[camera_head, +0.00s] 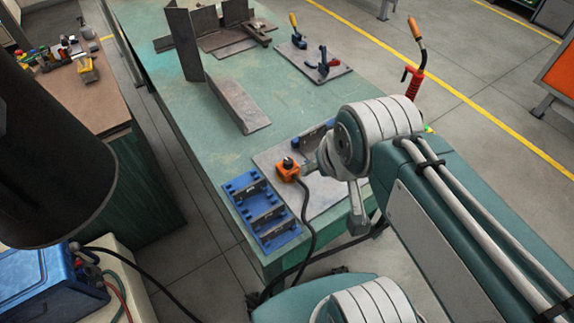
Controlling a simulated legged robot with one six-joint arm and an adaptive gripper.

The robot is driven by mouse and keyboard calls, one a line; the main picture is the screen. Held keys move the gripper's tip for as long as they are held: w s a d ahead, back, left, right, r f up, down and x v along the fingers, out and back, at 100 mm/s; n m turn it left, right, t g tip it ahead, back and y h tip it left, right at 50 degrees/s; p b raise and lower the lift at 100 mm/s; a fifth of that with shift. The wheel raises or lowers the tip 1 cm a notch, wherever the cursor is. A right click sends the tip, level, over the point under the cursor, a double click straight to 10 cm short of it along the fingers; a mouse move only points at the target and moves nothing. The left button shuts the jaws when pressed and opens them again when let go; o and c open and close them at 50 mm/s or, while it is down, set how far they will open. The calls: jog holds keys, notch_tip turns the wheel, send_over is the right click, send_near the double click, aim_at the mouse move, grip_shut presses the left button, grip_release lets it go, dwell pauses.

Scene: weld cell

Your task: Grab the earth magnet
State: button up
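The earth magnet looks to be the small orange block (289,171) with a black knob on top and a black cable running down from it. It sits on a grey metal plate (326,200) near the front of the green table. My gripper (333,192) hangs at the end of my teal and white arm, over the plate and just right of the magnet. Two grey finger parts show apart, one close to the magnet and one further right, so it looks open. I see nothing between them. Whether the left finger touches the magnet I cannot tell; the wrist hides part of the gripper.
Blue fixtures (262,212) lie left of the plate. Steel plates (238,102) stand and lie further back on the table (190,120). A torch (413,75) stands at the right. A black cylinder (50,150) fills the left.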

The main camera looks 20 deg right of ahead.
dwell(0.3)
jog(key=o, duration=0.4)
jog(key=shift+c, duration=0.2)
jog(key=n+g, duration=0.4)
jog(key=g, duration=0.2)
send_over(288, 167)
jog(key=w, duration=0.2)
notch_tip(288, 167, down, 18)
jog(key=shift+s+r, duration=0.1)
jog(key=shift+s, duration=0.05)
notch_tip(288, 167, down, 5)
jog(key=shift+f, duration=0.1)
jog(key=shift+s+d+f, duration=0.1)
jog(key=shift+f, duration=1.45)
jog(key=shift+s+d+f, duration=0.1)
jog(key=shift+f, duration=1.4)
